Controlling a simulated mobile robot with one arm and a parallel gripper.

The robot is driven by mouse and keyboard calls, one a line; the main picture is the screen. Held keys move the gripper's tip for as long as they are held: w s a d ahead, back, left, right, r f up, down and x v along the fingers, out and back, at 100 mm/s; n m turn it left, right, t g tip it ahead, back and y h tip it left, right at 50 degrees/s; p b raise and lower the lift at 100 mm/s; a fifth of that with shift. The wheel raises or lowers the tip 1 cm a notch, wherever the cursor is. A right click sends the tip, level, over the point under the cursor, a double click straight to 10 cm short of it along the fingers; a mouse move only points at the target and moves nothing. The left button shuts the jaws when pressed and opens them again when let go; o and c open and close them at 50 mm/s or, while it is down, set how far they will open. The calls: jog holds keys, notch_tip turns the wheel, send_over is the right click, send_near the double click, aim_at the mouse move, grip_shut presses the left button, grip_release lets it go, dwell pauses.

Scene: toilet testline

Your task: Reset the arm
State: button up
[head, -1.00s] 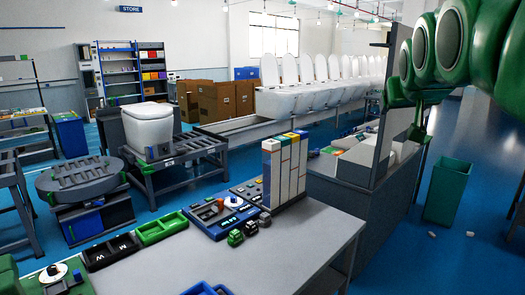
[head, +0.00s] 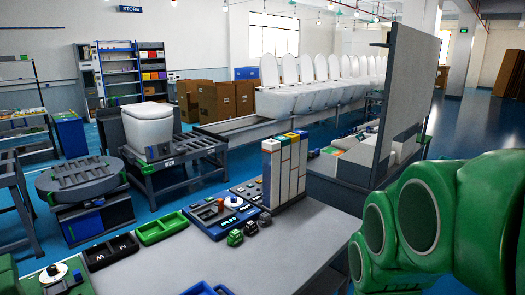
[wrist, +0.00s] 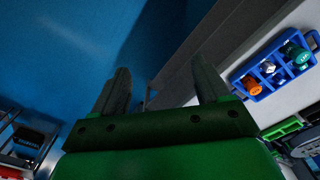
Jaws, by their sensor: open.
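My gripper (wrist: 160,82) shows in the wrist view with its two dark fingers spread wide apart. It is open, and nothing is between the fingers. Blue floor and a grey bench edge lie beyond them. In the head view my green arm fills the lower right, beside the right end of the grey workbench (head: 215,262); the fingers are not visible there.
The workbench carries a blue control panel (head: 222,217), a rack of tall white boxes (head: 284,168) and green and black trays. A blue holder with coloured items (wrist: 270,68) shows in the wrist view. A tall grey panel (head: 407,95) stands behind my arm.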

jog(key=shift+g, duration=0.8)
jog(key=s, duration=0.1)
jog(key=s+f, duration=0.1)
jog(key=s, duration=0.1)
jog(key=s+a+f, duration=0.1)
jog(key=s, duration=0.1)
jog(key=shift+s+f, duration=0.1)
jog(key=shift+f, duration=0.05)
